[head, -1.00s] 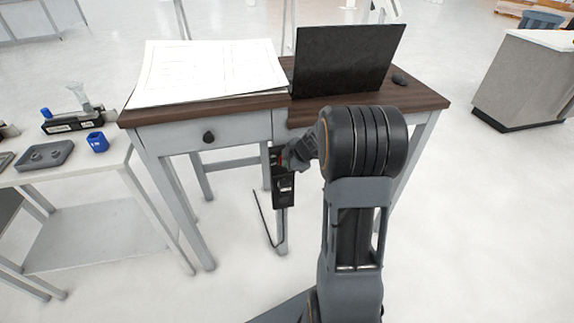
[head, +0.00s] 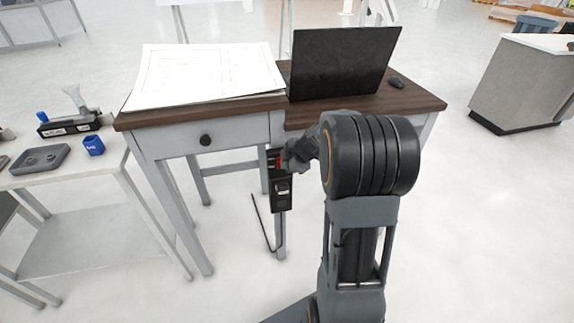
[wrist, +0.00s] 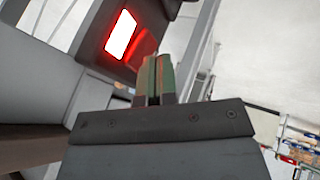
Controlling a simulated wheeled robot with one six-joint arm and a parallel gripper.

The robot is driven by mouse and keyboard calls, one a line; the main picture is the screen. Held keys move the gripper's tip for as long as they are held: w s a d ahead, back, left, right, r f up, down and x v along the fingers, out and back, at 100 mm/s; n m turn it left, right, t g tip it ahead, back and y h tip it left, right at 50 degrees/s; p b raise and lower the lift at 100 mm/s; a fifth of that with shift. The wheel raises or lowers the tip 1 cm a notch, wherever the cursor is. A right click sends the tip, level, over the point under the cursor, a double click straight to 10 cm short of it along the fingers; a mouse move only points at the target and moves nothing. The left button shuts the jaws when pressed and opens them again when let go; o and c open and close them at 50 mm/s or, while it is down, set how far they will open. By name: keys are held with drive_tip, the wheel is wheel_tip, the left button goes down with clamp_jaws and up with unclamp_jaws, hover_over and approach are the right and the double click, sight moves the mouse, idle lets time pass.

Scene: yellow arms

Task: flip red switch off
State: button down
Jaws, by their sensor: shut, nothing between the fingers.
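The red switch (wrist: 121,35) glows bright red-white in the wrist view, set in a dark box. The box (head: 281,190) is fixed at the front of the desk by its leg in the head view, with a small red patch near its top. My gripper (wrist: 157,62) is shut and empty. In the wrist view its fingertips are just right of the glowing switch, with red light on the surface between them; I cannot tell whether they touch the box. In the head view my gripper is at the box's upper part, partly hidden by my wrist.
The desk (head: 420,98) holds a paper sheet (head: 205,75), a black laptop (head: 342,62) and a mouse (head: 397,83). A cable (head: 262,228) hangs below the box. A side table (head: 85,170) with small items stands at the left.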

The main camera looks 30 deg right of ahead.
drive_tip(key=s+v, duration=0.1)
drive_tip(key=v, duration=1)
drive_tip(key=shift+a, duration=0.25)
drive_tip(key=shift+s+f, duration=0.1)
drive_tip(key=shift+s, duration=0.05)
drive_tip(key=shift+a, duration=0.1)
drive_tip(key=s+a+f+m+g+h, duration=0.1)
drive_tip(key=s+a+f+m, duration=0.1)
drive_tip(key=s+a+m, duration=0.5)
drive_tip(key=s+a+f+m+g+h, duration=0.1)
drive_tip(key=s+a+f+m+g, duration=0.1)
drive_tip(key=s+a+m, duration=0.5)
drive_tip(key=shift+a+f+m+g+h, duration=0.25)
drive_tip(key=shift+f+m+g+h, duration=0.05)
drive_tip(key=shift+h, duration=0.1)
drive_tip(key=shift+a, duration=0.1)
